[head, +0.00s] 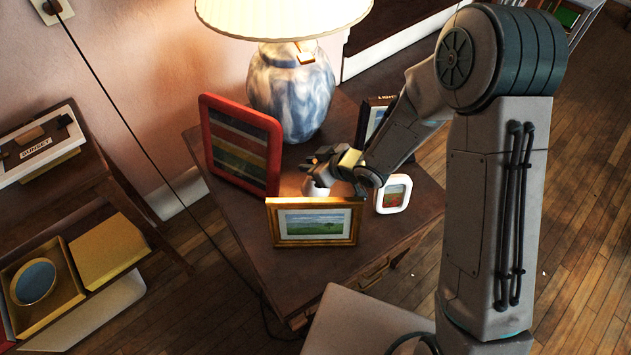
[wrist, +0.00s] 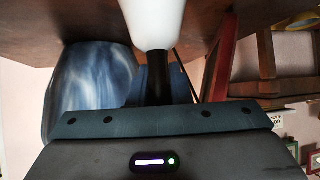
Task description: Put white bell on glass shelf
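The white bell (head: 315,188) stands on the dark wooden side table (head: 262,268), among picture frames and mostly hidden by my gripper in the head view. In the wrist view, which is upside down, the white bell (wrist: 152,22) shows its white body and a black handle pointing to my gripper. My gripper (head: 322,166) is right at the handle, above the bell. Its fingertips are not clear, so I cannot tell whether they are closed on the handle. At the left is a wooden cabinet (head: 125,205) with pale shelf surfaces; I cannot tell which is glass.
Close around the bell stand a red frame (head: 240,112), a gold frame (head: 313,240), a white frame (head: 393,194) and a blue-white lamp (head: 290,90). The cabinet holds a SUNSET piece (head: 40,148) and a gold box with a blue oval (head: 35,280).

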